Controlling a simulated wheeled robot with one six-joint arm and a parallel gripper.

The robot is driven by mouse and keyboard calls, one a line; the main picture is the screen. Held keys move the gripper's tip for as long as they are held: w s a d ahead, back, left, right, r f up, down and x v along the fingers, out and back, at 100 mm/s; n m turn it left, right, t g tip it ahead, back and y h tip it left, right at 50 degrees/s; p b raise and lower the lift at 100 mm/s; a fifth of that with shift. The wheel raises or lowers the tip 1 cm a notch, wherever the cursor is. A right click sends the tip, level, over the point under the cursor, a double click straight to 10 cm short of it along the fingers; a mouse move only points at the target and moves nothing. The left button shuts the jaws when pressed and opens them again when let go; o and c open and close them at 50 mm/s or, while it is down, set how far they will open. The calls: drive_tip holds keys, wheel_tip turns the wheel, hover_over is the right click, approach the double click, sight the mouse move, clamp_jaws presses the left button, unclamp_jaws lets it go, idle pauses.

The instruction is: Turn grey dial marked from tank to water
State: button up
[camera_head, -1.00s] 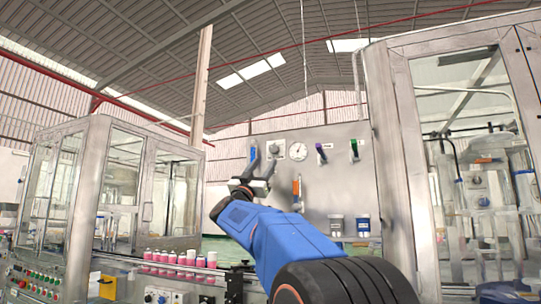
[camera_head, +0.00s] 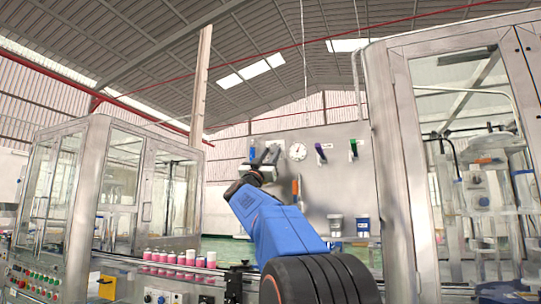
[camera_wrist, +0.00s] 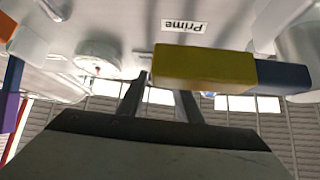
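My gripper (camera_head: 267,157) is raised in front of the grey wall panel (camera_head: 335,180) in the head view, its two dark fingers spread apart with nothing seen between them. It covers the spot left of the round white gauge (camera_head: 298,151) where the grey dial sits, so I cannot make out the dial. In the upside-down wrist view, the fingers of my gripper (camera_wrist: 163,88) stand apart below a yellow and blue bar (camera_wrist: 205,68), which hides one fingertip. A "Prime" label (camera_wrist: 180,25) shows above the bar. I cannot tell whether anything is touched.
A blue handle (camera_head: 253,153) is left of my gripper. A purple lever (camera_head: 321,154) and a green lever (camera_head: 353,149) are to the right. An orange handle (camera_head: 295,190) is below. Glazed machine cabinets (camera_head: 120,180) flank the panel; pink and white cans (camera_head: 172,258) stand low on the left.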

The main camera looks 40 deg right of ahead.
drive_tip(key=c, duration=0.5)
drive_tip(key=shift+m+g, duration=0.4)
drive_tip(key=shift+g, duration=0.1)
drive_tip(key=m+g, duration=0.4)
drive_tip(key=w+m+g, duration=0.1)
drive_tip(key=m+g, duration=0.1)
drive_tip(key=m, duration=0.1)
drive_tip(key=shift+a, duration=0.15)
drive_tip(key=m+g+y, duration=0.1)
drive_tip(key=m+g, duration=0.1)
drive_tip(key=m+g+y, duration=0.1)
drive_tip(key=m+g, duration=0.1)
drive_tip(key=m, duration=0.1)
drive_tip(key=m+g+y, duration=0.1)
drive_tip(key=m+g, duration=0.1)
drive_tip(key=m, duration=0.1)
drive_tip(key=shift+w+a+r+g, duration=0.15)
drive_tip(key=shift+w+r+g, duration=0.05)
drive_tip(key=shift+r+g, duration=0.15)
drive_tip(key=shift+m+y, duration=0.3)
drive_tip(key=shift+m, duration=0.1)
drive_tip(key=o, duration=1.1)
drive_tip(key=shift+c, duration=0.2)
